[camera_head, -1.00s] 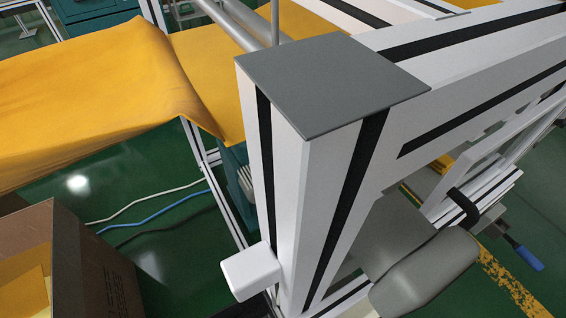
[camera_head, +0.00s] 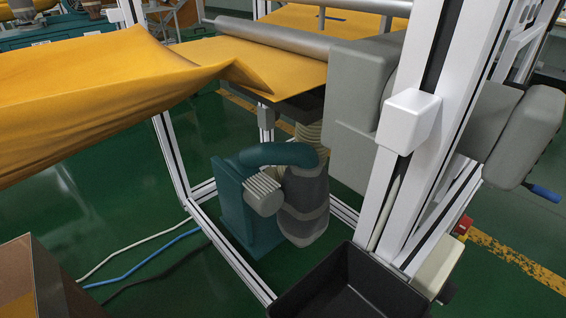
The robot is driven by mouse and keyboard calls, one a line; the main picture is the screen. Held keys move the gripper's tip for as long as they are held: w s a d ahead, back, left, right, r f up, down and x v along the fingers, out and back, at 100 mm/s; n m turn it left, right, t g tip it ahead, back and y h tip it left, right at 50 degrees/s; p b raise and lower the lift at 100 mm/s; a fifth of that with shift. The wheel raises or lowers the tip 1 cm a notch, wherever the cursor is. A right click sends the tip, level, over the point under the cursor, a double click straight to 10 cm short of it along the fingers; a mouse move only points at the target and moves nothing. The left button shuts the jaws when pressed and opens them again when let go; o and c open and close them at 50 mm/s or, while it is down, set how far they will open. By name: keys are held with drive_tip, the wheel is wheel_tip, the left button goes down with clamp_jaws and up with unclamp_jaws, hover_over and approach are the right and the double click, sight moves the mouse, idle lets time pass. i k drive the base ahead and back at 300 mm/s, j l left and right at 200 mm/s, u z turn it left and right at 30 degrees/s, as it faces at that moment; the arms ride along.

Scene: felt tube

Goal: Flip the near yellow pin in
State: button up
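I cannot make out a yellow pin in the head view. My gripper is not in view. The machine's white frame post (camera_head: 431,128) stands at the right, with a white box (camera_head: 409,120) on it and a grey housing (camera_head: 352,113) beside it. A yellow felt sheet (camera_head: 90,85) comes from the left and passes under a metal roller (camera_head: 275,38) into the machine.
An open black bin (camera_head: 345,285) is at the bottom, by the post's foot. A teal blower (camera_head: 245,205) stands inside the frame. A cardboard box (camera_head: 50,285) is at the lower left. Cables (camera_head: 150,262) cross the green floor. A blue handle (camera_head: 543,193) juts out right.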

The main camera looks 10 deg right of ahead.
sight(462, 239)
drive_tip(key=k+l+z, duration=0.1)
drive_tip(key=l+z, duration=0.15)
drive_tip(key=l, duration=0.5)
drive_tip(key=l+z, duration=0.25)
drive_tip(key=l, duration=0.5)
